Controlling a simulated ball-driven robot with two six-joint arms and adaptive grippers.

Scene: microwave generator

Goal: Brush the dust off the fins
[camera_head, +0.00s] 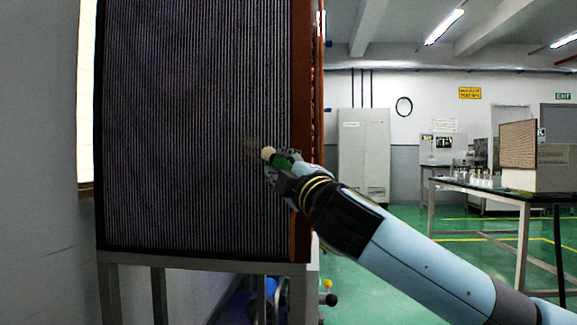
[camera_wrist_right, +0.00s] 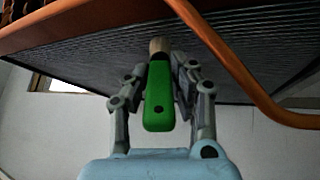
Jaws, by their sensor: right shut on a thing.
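The fins (camera_head: 195,130) are a tall dark panel of fine vertical ribs in a frame on a grey metal stand. In the right wrist view the ribbed fins (camera_wrist_right: 100,62) spread across the top. A small brownish dust patch (camera_head: 251,143) shows on the fins near their right side. My right gripper (camera_head: 277,163) is shut on a brush with a green handle (camera_wrist_right: 158,97) and pale bristles (camera_head: 267,153). The bristle end is at the fins, just right of and below the dust patch. I cannot tell whether it touches them. My left gripper is not in view.
An orange-brown frame edge (camera_head: 302,110) runs down the right side of the fins, and a copper-coloured pipe (camera_wrist_right: 225,55) crosses close to my right gripper. The grey stand (camera_head: 200,262) is below. A table (camera_head: 470,187) with bottles stands at the right.

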